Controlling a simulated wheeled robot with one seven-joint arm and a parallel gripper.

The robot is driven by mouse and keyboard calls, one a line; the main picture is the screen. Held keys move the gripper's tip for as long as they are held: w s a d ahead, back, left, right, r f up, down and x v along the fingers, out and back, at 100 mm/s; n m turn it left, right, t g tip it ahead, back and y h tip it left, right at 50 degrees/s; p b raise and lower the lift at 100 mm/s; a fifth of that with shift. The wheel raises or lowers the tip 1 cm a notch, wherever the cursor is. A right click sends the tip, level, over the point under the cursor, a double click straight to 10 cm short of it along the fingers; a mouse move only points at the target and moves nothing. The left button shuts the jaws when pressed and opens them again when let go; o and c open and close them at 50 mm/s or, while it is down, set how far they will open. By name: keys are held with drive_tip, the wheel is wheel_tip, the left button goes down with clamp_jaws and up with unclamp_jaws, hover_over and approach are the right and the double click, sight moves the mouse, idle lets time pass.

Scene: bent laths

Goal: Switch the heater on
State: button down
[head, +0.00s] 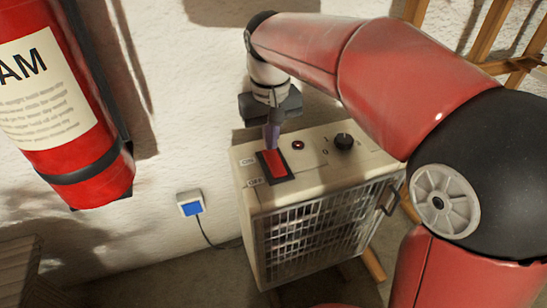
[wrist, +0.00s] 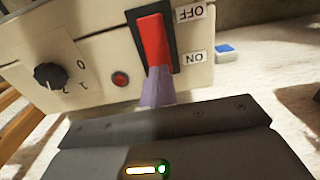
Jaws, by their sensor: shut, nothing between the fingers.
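The heater (head: 315,215) is a cream box with a front grille. On its top is a red rocker switch (head: 274,163) in a black frame, with ON marked at the wall end and OFF at the front end. The switch also shows in the wrist view (wrist: 154,40). My gripper (head: 272,142) points down, its purple fingers shut and empty at the ON end of the rocker. In the wrist view the fingertips (wrist: 157,72) overlap that end; I cannot tell whether they press it. A small red lamp (head: 298,145) sits beside the switch; whether it is lit is unclear.
A black knob (head: 344,141) is on the heater top, right of the lamp. A fire extinguisher (head: 65,100) hangs at the left. A wall socket with a blue face (head: 191,207) has a cable running towards the heater. Wooden slats (head: 500,35) stand at the upper right.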

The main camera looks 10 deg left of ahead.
sight(271, 153)
drive_tip(key=shift+f+b, duration=0.6)
drive_tip(key=shift+f, duration=0.45)
idle(0.4)
wheel_tip(271, 153, up, 7)
drive_tip(key=p, duration=0.7)
drive_tip(key=shift+r, duration=0.15)
drive_tip(key=s+d+r+m+t, duration=0.1)
drive_tip(key=s+d+m, duration=0.15)
drive_tip(key=d, duration=0.55)
drive_tip(key=s+d+r+m+t, duration=0.1)
drive_tip(key=s+d+r+t, duration=0.15)
drive_tip(key=d, duration=0.55)
drive_tip(key=s+d+f+m+t, duration=0.2)
drive_tip(key=s+d+f, duration=0.3)
drive_tip(key=s+d, duration=0.4)
drive_tip(key=shift+s+d+m, duration=0.35)
drive_tip(key=shift+s+d, duration=0.05)
drive_tip(key=shift+d, duration=0.1)
